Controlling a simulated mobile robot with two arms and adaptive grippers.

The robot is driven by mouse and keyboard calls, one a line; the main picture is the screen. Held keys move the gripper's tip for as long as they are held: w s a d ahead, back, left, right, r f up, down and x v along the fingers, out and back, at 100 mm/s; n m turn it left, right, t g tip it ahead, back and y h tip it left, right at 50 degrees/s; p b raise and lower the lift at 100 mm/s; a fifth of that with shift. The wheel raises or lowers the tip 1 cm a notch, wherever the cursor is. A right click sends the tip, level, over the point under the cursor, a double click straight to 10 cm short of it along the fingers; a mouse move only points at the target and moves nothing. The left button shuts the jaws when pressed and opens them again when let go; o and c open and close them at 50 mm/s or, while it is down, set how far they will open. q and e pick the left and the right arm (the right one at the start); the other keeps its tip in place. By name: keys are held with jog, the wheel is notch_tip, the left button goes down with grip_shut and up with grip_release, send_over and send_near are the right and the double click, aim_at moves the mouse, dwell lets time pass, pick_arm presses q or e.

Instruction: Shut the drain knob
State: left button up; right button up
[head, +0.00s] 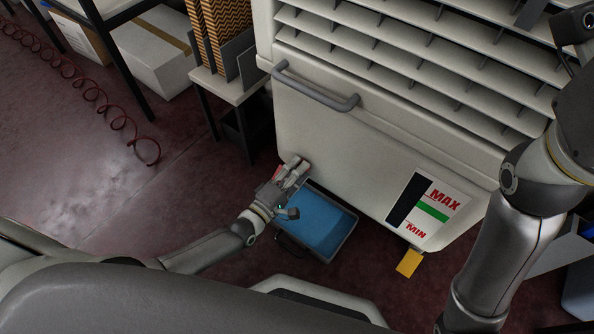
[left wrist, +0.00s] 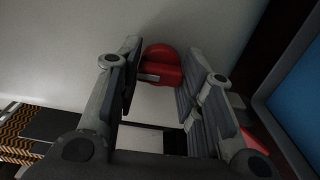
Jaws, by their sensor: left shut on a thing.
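The drain knob (left wrist: 162,62) is a red round knob on the pale front panel of the machine, seen in the left wrist view between my fingers. My left gripper (left wrist: 165,80) is shut on it, with a grey pad on each side. In the head view my left gripper (head: 297,168) is at the lower left of the machine's front, just above a grey tray (head: 350,227) of blue liquid. The knob is mostly hidden by the gripper there. My right arm stands at the right of the head view; its gripper is out of frame.
The pale machine (head: 340,150) has a grey handle (head: 315,88), slats above, and a MAX/MIN level gauge (head: 425,208). A yellow tag (head: 409,263) hangs below the gauge. A small table (head: 230,88) and shelving stand at the left. The red floor at left is mostly clear.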

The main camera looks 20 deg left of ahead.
pick_arm(q)
jog(key=o, duration=1)
jog(key=shift+o, duration=0.2)
jog(key=shift+s, duration=0.1)
jog(key=v, duration=1.2)
jog(key=shift+r, duration=0.1)
